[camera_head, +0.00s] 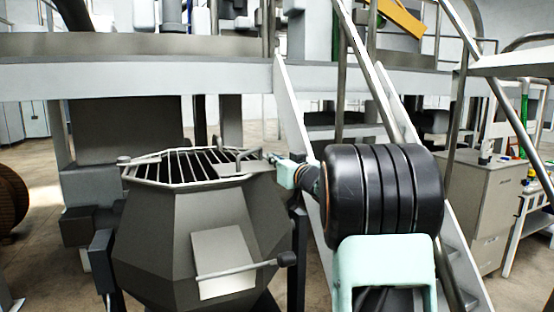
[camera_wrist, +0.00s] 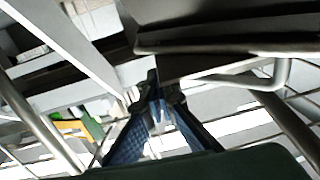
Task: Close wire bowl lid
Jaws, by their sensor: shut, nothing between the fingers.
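A dark grey faceted bowl (camera_head: 190,225) stands at the left centre of the head view. Its wire lid (camera_head: 185,166), a grid of dark bars, lies about level across the bowl's top opening. A flat plate with a bent bar (camera_head: 240,166) sits at the right side of the grid. My gripper (camera_head: 271,158) is at the right edge of the bowl's top, beside this plate; I cannot tell if it touches. In the wrist view my gripper's fingers (camera_wrist: 154,98) are together and hold nothing. A bent metal rod (camera_wrist: 283,75) shows to their right, near a dark panel (camera_wrist: 225,35).
A light panel and a lever with a dark knob (camera_head: 287,259) are on the bowl's front. A staircase with metal rails (camera_head: 296,130) rises just behind my arm. A raised platform (camera_head: 150,75) crosses the back. A grey cabinet (camera_head: 482,200) stands at right.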

